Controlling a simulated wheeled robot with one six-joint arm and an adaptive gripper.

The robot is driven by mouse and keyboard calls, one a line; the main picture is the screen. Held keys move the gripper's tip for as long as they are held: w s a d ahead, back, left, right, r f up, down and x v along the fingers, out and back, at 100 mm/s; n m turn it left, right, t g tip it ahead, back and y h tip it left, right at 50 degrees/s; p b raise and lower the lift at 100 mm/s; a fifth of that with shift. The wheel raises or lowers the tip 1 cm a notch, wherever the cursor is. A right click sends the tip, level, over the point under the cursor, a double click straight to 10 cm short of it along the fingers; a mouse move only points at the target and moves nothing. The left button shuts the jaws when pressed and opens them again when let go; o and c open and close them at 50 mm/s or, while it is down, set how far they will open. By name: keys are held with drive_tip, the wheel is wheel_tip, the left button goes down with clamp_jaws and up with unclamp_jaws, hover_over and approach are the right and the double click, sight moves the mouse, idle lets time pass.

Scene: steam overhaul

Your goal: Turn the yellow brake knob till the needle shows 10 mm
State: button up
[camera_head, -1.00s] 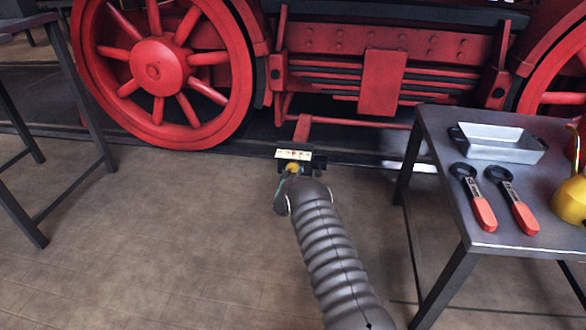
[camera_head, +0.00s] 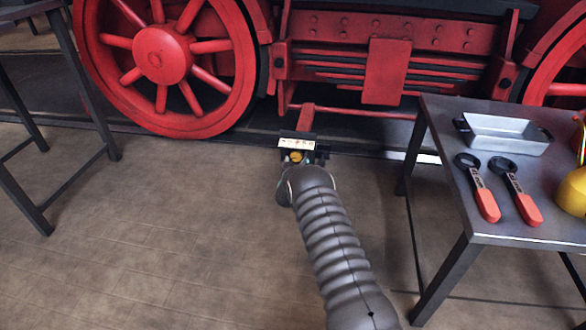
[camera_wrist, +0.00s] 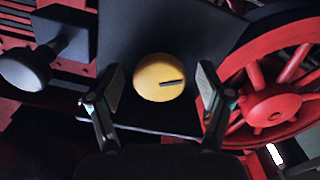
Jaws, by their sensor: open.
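The yellow brake knob (camera_wrist: 158,78) is round with a dark line on its face, pointing to the right in the wrist view. It sits on a dark panel (camera_wrist: 150,30). In the head view the knob (camera_head: 296,157) is small, below a pale scale strip (camera_head: 297,143). The needle and scale reading are too small to tell there, and no scale shows in the wrist view. My gripper (camera_wrist: 158,97) is open, with one finger on each side of the knob and a visible gap on both sides. In the head view my arm mostly hides the gripper.
A dark round-ended handle (camera_wrist: 25,68) stands left of the panel in the wrist view. Red wheels (camera_head: 162,55) and the locomotive frame lie behind. A table (camera_head: 450,150) at right carries a metal tray (camera_head: 505,135), two red-handled wrenches (camera_head: 487,205) and a yellow vessel (camera_head: 573,192).

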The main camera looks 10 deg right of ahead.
drive_tip(key=v, duration=1.1)
drive_tip(key=s+a+f+g+y, duration=0.2)
drive_tip(key=s+f+g, duration=0.1)
drive_tip(key=f, duration=0.3)
drive_tip(key=s+a+f+g+y, duration=0.2)
drive_tip(key=s+f+g, duration=0.15)
drive_tip(key=f, duration=0.35)
drive_tip(key=s+a+r+g+y, duration=0.2)
drive_tip(key=s+r+g, duration=0.25)
drive_tip(key=s, duration=0.25)
drive_tip(key=s+d+f+p+v, duration=0.1)
drive_tip(key=s+d+p+v, duration=0.1)
drive_tip(key=v, duration=2)
drive_tip(key=s+d+f+p+v, duration=0.1)
drive_tip(key=p+v, duration=0.4)
drive_tip(key=v, duration=1.7)
drive_tip(key=s+d+f+p+v, duration=0.2)
drive_tip(key=s+d+p+v, duration=0.1)
drive_tip(key=v, duration=2)
drive_tip(key=shift+d+g+p, duration=0.3)
drive_tip(key=shift+d+p, duration=0.05)
drive_tip(key=shift+d, duration=0.25)
